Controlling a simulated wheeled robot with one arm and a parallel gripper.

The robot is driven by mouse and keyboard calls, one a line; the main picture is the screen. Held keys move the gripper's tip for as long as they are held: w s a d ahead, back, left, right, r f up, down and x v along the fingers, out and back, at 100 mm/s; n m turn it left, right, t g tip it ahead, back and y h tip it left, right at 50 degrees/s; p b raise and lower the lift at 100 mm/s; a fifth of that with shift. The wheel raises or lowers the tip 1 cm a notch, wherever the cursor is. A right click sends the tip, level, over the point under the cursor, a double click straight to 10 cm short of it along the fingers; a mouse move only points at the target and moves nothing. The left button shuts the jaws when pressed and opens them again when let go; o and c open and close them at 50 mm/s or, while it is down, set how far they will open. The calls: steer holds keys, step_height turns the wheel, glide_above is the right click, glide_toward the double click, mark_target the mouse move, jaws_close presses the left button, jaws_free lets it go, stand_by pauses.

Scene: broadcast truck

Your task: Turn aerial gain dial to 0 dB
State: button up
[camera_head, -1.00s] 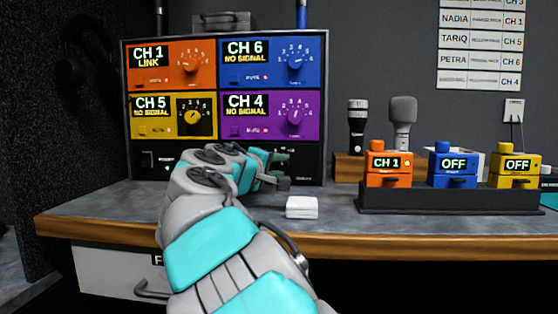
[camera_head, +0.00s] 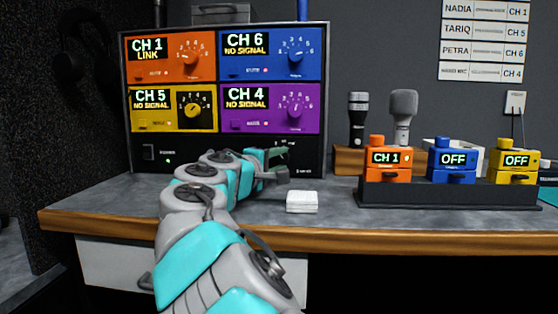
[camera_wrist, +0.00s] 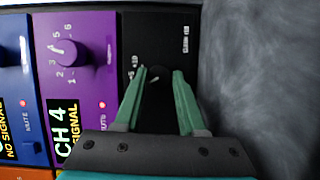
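The aerial gain dial (camera_wrist: 157,77) is a small dark knob with a pale pointer mark on the black lower strip of the receiver rack. In the wrist view it lies between the fingertips, with small white scale marks, including a +10, beside it. My gripper (camera_wrist: 160,71) is open, with one green finger on each side of the dial; I cannot tell whether they touch it. In the head view my gripper (camera_head: 281,160) is at the rack's lower right and hides most of the dial. The exact pointer reading is unclear.
The rack's purple CH 4 module (camera_wrist: 75,60) and its knob sit next to the black strip. A white block (camera_head: 302,201) lies on the grey desk in front. A dark tray (camera_head: 450,194) with orange, blue and yellow packs and two microphones stand to the right.

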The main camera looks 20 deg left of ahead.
steer(key=o, duration=0.4)
steer(key=shift+s, duration=0.1)
steer(key=s, duration=0.2)
steer(key=s+a, duration=0.1)
steer(key=s, duration=0.4)
steer(key=shift+s+a+r, duration=0.15)
steer(key=shift+s, duration=0.15)
